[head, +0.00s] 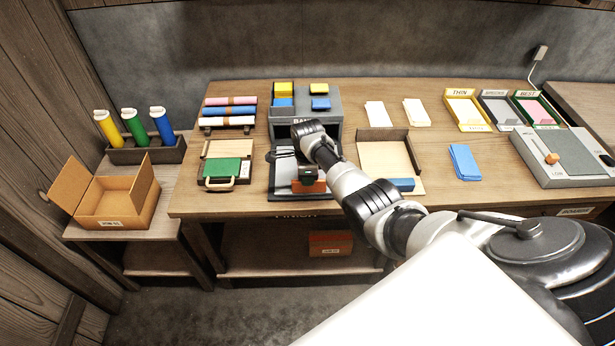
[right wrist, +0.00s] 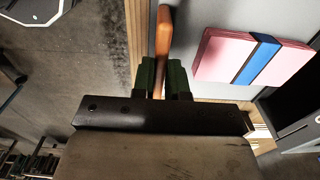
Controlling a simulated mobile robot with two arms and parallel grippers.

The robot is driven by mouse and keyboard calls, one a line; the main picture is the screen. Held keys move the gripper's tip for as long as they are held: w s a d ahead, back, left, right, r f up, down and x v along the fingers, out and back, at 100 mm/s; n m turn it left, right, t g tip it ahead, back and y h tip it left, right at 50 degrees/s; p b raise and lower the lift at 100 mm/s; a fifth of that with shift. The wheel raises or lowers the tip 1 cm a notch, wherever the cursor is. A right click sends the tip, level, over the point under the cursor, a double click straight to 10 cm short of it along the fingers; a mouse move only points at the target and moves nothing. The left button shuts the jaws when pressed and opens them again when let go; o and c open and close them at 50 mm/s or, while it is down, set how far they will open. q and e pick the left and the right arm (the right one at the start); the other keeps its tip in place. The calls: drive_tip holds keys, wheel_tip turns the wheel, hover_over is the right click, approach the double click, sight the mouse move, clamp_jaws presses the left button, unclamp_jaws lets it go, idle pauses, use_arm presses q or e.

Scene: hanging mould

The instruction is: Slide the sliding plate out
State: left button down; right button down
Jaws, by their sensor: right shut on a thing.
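The sliding plate (head: 284,172) is a light grey plate in front of the dark grey banding machine (head: 333,100), at the middle of the table. In the right wrist view the plate (right wrist: 215,20) carries a pink stack (right wrist: 222,58) with a blue band around it. An orange-brown handle (right wrist: 163,35) stands at the plate's table-edge side. My right gripper (head: 308,178) reaches down over the plate's front and is shut on this handle; its dark green fingers (right wrist: 165,78) sit on both sides of it. My arm hides part of the plate and the machine's opening. My left gripper is not in view.
A wooden tray (head: 372,152) stands right of the machine, and a green press board (head: 222,170) stands left. Further right are a blue stack (head: 464,160), labelled trays (head: 465,110) and a lever box (head: 570,165). An open cardboard box (head: 115,205) stands on the lower left table.

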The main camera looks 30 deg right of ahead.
drive_tip(key=c, duration=1.3)
unclamp_jaws()
drive_tip(key=shift+s+a, duration=0.15)
drive_tip(key=shift+a, duration=0.05)
drive_tip(key=shift+o, duration=0.8)
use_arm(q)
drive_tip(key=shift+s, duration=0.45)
use_arm(e)
drive_tip(key=shift+r, duration=0.1)
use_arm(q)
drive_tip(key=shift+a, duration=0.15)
use_arm(e)
wheel_tip(320, 180, up, 11)
drive_tip(key=shift+s+f, duration=0.1)
drive_tip(key=shift+f, duration=0.15)
